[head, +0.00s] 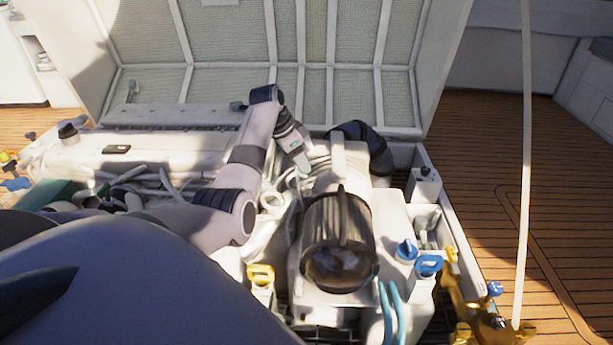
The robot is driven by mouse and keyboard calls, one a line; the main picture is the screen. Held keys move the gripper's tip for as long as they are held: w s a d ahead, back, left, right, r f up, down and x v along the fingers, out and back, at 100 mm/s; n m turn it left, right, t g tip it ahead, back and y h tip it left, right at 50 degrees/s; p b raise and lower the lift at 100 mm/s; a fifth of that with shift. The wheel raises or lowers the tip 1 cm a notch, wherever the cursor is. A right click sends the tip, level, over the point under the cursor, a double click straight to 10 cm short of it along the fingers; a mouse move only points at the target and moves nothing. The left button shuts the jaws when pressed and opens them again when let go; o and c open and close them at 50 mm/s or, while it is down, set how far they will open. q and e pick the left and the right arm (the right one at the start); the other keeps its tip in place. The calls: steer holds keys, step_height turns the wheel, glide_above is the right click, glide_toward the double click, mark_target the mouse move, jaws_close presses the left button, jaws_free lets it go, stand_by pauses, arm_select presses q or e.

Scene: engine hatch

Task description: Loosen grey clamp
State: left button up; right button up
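My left arm reaches in from the left over the engine, and its gripper (302,163) points down beside the white pipework left of the black corrugated hose (372,145). The gripper is small and seen from behind, so I cannot tell whether its fingers are open or shut, or whether they touch anything. I cannot make out a grey clamp for certain; the area around the gripper tip is partly hidden by the gripper. My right gripper is not in view.
The raised hatch lid (340,95) stands behind the engine. A dark ribbed cylinder (338,240) is in front of the gripper. A yellow cap (261,274), a blue cap (406,250) and brass fittings (480,325) are nearby.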

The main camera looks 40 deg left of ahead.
mark_target(308, 178)
arm_select(q)
steer(key=b+x, duration=0.2)
steer(key=x, duration=0.4)
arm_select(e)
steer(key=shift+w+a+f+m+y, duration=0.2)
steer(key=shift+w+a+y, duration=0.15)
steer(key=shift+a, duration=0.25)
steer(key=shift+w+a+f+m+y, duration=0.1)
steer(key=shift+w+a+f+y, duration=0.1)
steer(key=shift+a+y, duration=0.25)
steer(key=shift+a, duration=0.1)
arm_select(q)
jaws_close()
